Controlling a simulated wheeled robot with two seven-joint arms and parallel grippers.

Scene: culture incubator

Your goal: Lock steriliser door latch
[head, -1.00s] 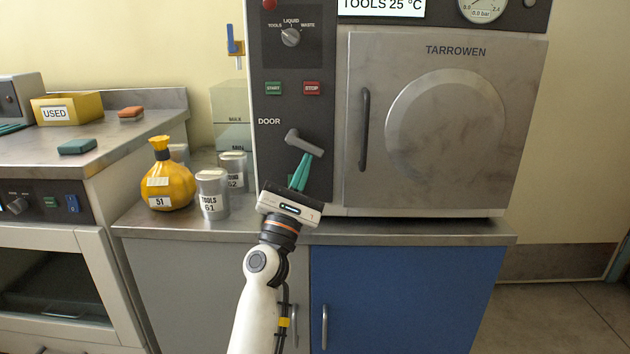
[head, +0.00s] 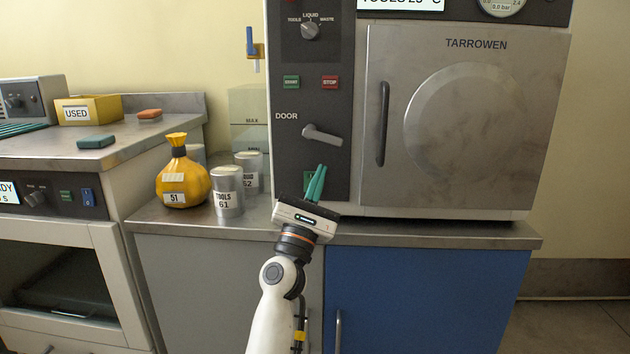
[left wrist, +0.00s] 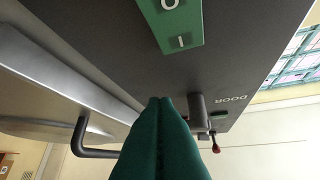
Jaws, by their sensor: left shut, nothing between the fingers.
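The steriliser (head: 470,120) has a closed grey door with a round boss and a dark vertical handle (head: 383,123). The door latch (head: 322,135) is a grey lever under the word DOOR on the dark panel. It points right and slightly down. My left gripper (head: 320,168) has green fingers, shut and empty, below the latch lever and apart from it in the head view. In the left wrist view the shut fingers (left wrist: 160,135) point towards the panel, with the latch (left wrist: 197,112) just beside them on the right. My right gripper is not in view.
A green switch plate (left wrist: 170,22) is on the panel near the fingers. A yellow bag (head: 183,182) and the TOOLS canister (head: 228,195) stand on the counter left of the steriliser. The counter's front edge (head: 430,233) runs beneath my gripper.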

